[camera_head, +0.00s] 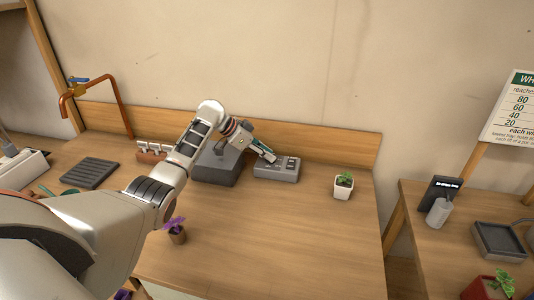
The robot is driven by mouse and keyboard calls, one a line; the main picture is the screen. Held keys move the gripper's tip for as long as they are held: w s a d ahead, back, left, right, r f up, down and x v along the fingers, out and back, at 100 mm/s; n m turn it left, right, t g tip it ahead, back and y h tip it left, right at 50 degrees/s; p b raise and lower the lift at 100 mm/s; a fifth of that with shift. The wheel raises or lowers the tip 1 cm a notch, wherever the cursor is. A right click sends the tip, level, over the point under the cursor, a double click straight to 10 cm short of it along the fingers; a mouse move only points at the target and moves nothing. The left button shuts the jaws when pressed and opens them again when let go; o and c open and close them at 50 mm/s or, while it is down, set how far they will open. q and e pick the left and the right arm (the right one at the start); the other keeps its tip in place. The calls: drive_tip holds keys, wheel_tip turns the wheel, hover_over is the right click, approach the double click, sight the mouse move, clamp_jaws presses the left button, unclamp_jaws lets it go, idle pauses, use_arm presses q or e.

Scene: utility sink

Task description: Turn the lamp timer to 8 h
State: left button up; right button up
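A low grey box with dark controls on its top, which looks like the lamp timer (284,173), sits on the wooden bench near the back board. Its markings are too small to read. My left arm reaches in from the left, and my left gripper (265,152) is at the box's top left part, with its fingertips over or touching the top. The gripper covers part of the box, and I cannot tell whether its fingers are open or shut. My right gripper is not in view.
A larger dark grey box (222,172) stands just left of the timer, partly behind my arm. A white potted plant (343,190) stands to the right and a purple plant (177,232) in front. The bench's front middle is clear. A copper tap (124,105) rises at back left.

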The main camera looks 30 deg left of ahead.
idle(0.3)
use_arm(q)
drive_tip(key=v, duration=1.2)
idle(0.3)
